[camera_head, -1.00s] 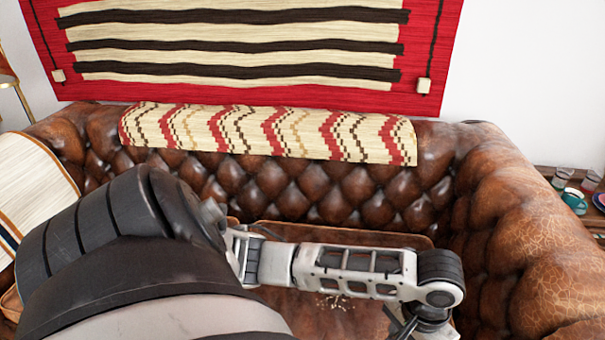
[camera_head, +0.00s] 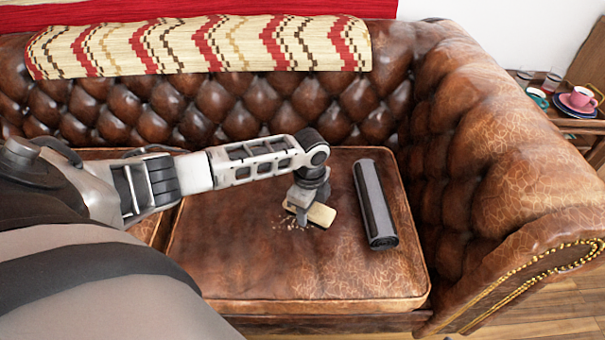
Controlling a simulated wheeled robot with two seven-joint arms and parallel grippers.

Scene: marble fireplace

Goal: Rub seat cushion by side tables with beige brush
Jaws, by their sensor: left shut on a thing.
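The brown leather seat cushion (camera_head: 300,270) lies at the right end of the sofa, beside the side table (camera_head: 565,125). My left gripper (camera_head: 305,210) points down over the middle of this cushion. It is shut on the beige brush (camera_head: 322,214), which is at the cushion's surface; I cannot tell whether it presses on it. Small pale crumbs (camera_head: 289,223) lie on the leather just left of the brush. My right gripper is not in view.
A dark grey rolled object (camera_head: 376,205) lies on the cushion right of the brush. The tufted backrest (camera_head: 240,105) with a patterned throw (camera_head: 200,45) stands behind, and the rolled armrest (camera_head: 510,160) bounds the right. Cups and plates, including a pink cup (camera_head: 580,97), stand on the side table.

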